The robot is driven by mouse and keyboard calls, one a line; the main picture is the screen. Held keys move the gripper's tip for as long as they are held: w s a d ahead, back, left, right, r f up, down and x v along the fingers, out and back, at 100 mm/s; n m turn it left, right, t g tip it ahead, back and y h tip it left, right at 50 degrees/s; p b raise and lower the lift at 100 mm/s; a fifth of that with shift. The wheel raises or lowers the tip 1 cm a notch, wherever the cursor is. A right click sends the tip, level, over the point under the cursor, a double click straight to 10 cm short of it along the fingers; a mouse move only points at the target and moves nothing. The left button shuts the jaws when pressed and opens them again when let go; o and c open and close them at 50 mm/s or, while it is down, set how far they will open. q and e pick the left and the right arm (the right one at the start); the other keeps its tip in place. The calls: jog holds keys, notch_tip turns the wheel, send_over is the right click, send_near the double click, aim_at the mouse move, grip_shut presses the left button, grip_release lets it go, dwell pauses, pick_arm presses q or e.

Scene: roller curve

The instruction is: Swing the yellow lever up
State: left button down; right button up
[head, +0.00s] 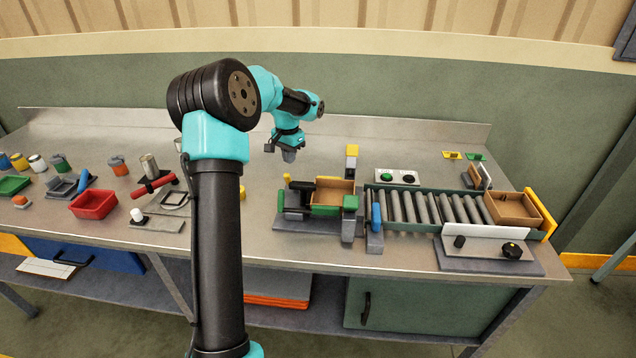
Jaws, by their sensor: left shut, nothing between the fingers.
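My left gripper (289,156) hangs above the bench at the middle, behind the fixture, with its fingers pointing down. It is shut and empty, apart from the yellow parts. A yellow block (352,150) tops a short upright post at the fixture's back, right of the gripper. A small yellow tip (287,177) shows at the fixture's left side, just below the gripper in the picture. I cannot tell which yellow part is the lever. The fixture (290,224) has a grey base, green and black parts and a brown box (335,192). My right gripper is not in view.
A roller conveyor (422,207) runs right from the fixture to a brown box (513,208) and a yellow end stop (541,214). A button panel (396,177) stands behind it. A red bin (93,204) and several small items fill the left.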

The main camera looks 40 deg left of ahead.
pick_arm(q)
jog(key=r, duration=0.4)
jog(key=shift+w+a+r, duration=0.15)
jog(key=shift+w+r, duration=0.1)
jog(key=shift+f, duration=0.1)
dwell(0.7)
jog(key=shift+s+d+f, duration=0.1)
jog(key=shift+s+f, duration=0.05)
jog(key=shift+f, duration=1.25)
jog(key=shift+s+d+f, duration=0.1)
jog(key=shift+s+f, duration=0.05)
jog(key=shift+f, duration=1.25)
jog(key=shift+r, duration=0.1)
